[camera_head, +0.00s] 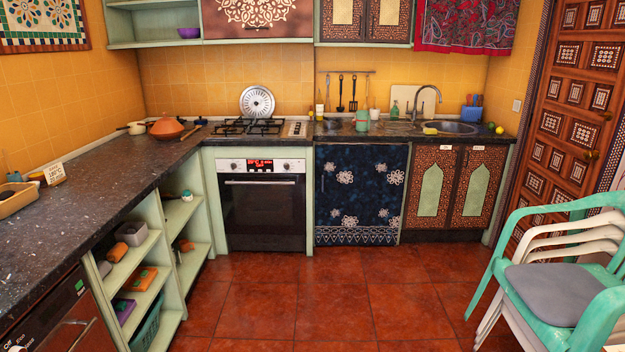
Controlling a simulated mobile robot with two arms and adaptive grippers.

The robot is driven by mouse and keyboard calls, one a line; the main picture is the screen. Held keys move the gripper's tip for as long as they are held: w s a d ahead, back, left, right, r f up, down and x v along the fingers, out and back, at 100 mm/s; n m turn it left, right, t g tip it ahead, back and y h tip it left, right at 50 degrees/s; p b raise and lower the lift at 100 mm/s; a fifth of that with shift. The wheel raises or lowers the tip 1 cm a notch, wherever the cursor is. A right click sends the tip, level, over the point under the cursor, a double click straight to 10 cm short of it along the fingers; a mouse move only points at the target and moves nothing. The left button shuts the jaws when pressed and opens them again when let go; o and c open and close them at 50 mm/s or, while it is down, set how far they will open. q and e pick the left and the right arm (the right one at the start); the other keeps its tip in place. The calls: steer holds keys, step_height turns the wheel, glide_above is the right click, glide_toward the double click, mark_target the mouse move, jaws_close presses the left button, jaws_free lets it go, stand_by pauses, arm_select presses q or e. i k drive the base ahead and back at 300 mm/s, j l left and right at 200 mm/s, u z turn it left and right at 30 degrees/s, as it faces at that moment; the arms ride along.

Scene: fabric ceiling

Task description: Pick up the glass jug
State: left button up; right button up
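I cannot make out a glass jug in the head view. Neither of my grippers shows in this view.
A dark speckled counter (75,210) runs along the left, with open shelves (150,245) below. An oven (264,207) stands at the back. Stacked chairs (560,300) stand at the right. The red tile floor (345,295) between is clear.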

mark_target(362, 119)
steer(key=i, duration=1.85)
steer(key=i+j+z, duration=0.1)
steer(key=i, duration=1.7)
